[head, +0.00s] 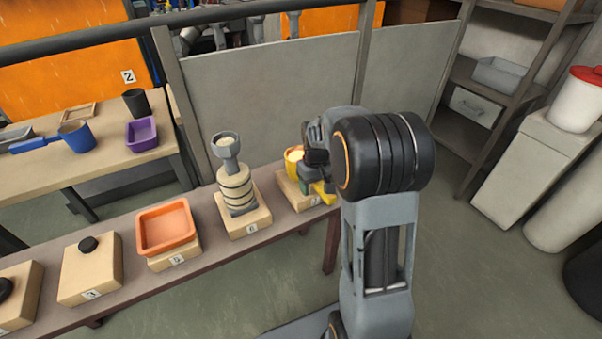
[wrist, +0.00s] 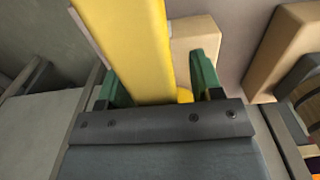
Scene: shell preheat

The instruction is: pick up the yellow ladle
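The yellow ladle (head: 293,158) is on the light wooden block (head: 292,196) at the right end of the long bench. Its cup faces up in the head view, and its handle (head: 325,193) points toward the front right. In the wrist view the yellow handle (wrist: 128,45) runs between the green fingers. My gripper (head: 306,184) is at the ladle and partly covers it. In the wrist view my gripper (wrist: 157,75) is open around the handle, with the left finger close to it and a gap to the right finger. Whether the left finger touches cannot be told.
Left of the ladle, a grey cup tops a banded stack (head: 235,184) on block 6. An orange tray (head: 166,228) sits on block 5. Several blocks with dark items stand further left. A grey partition (head: 270,100) rises behind the bench. A second table (head: 100,165) holds blue and purple containers.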

